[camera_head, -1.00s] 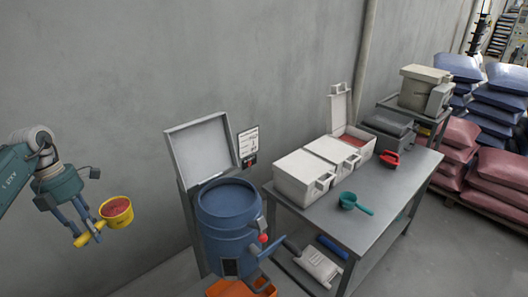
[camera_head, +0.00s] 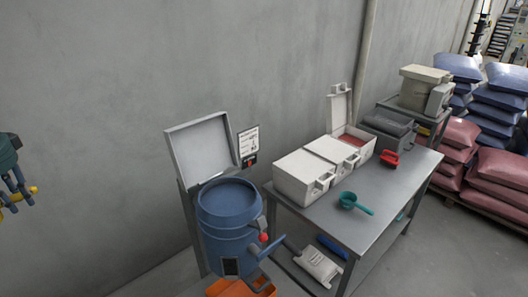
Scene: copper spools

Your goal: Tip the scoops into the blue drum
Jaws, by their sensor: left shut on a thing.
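The blue drum (camera_head: 228,222) stands left of the table, its round top showing as a blue surface; I cannot make out any contents. My left gripper (camera_head: 14,197) is at the left edge of the view, far left of the drum, shut on a yellow scoop (camera_head: 17,197). Only a bit of the yellow scoop shows; its cup is not visible. A teal scoop (camera_head: 350,200) lies on the table's front part. A red scoop (camera_head: 390,159) lies farther back on the table. My right gripper is out of view.
A grey lid (camera_head: 200,147) stands raised behind the drum. The grey table (camera_head: 385,190) holds two closed white boxes (camera_head: 298,182) and an open one (camera_head: 342,110) with red contents. An orange container (camera_head: 240,289) sits below the drum. Sacks (camera_head: 500,170) are stacked at right.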

